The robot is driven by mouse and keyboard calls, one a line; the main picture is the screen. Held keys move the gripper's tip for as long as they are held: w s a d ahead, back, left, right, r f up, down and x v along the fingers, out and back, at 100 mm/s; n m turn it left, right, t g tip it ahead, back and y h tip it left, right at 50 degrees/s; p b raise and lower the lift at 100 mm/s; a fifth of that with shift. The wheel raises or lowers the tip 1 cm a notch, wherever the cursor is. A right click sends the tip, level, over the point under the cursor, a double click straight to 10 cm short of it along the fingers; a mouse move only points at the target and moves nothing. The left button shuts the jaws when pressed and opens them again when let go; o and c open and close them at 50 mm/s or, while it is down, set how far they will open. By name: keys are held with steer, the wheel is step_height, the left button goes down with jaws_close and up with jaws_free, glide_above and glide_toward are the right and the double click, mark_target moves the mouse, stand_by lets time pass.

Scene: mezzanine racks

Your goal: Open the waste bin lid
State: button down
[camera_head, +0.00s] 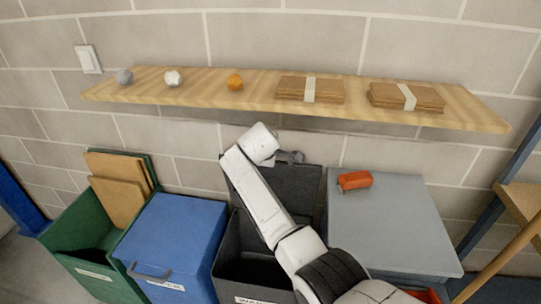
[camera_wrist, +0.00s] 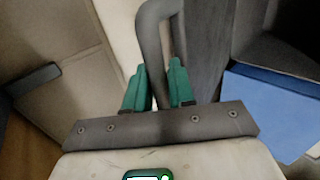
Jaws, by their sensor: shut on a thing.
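The waste bin (camera_head: 245,265) is dark grey, with a white label on its front partly covered by my arm. Its lid (camera_head: 300,188) stands raised, leaning back near the wall, and the dark inside of the bin shows. My arm reaches across the bin to the top of the lid. My gripper (camera_wrist: 161,85) has green fingers, shut on the dark curved handle (camera_wrist: 153,30) of the lid. In the head view, the wrist hides most of the grip, and part of the handle (camera_head: 293,157) shows beside it.
A blue lidded bin (camera_head: 175,240) and an open green bin (camera_head: 85,235) with cardboard (camera_head: 115,195) stand to the left. A grey cabinet (camera_head: 390,220) with an orange object (camera_head: 354,181) stands right. A wooden shelf (camera_head: 255,98) with small items hangs above, close to my wrist.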

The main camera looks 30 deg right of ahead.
steer(key=c, duration=1.1)
jaws_free()
steer(key=shift+a, duration=0.1)
steer(key=v, duration=1)
steer(key=shift+s+a+r+b, duration=0.15)
steer(key=shift+s+r+b, duration=0.1)
steer(key=shift+b, duration=0.05)
steer(key=s+f+m+g+y, duration=0.1)
steer(key=s+f+m+y, duration=0.3)
steer(key=s+f, duration=1.2)
steer(key=s+f+m+g, duration=0.2)
steer(key=s+f, duration=0.1)
steer(key=s, duration=0.7)
steer(key=s+f+m+g+y, duration=0.1)
steer(key=s+f+m+g, duration=0.1)
steer(key=s, duration=0.9)
steer(key=s+f+m+g, duration=0.1)
steer(key=s+f+m, duration=0.2)
steer(key=s, duration=0.8)
steer(key=shift+s+d+f+g, duration=0.2)
steer(key=shift+d+f+g, duration=0.2)
steer(key=shift+f, duration=0.2)
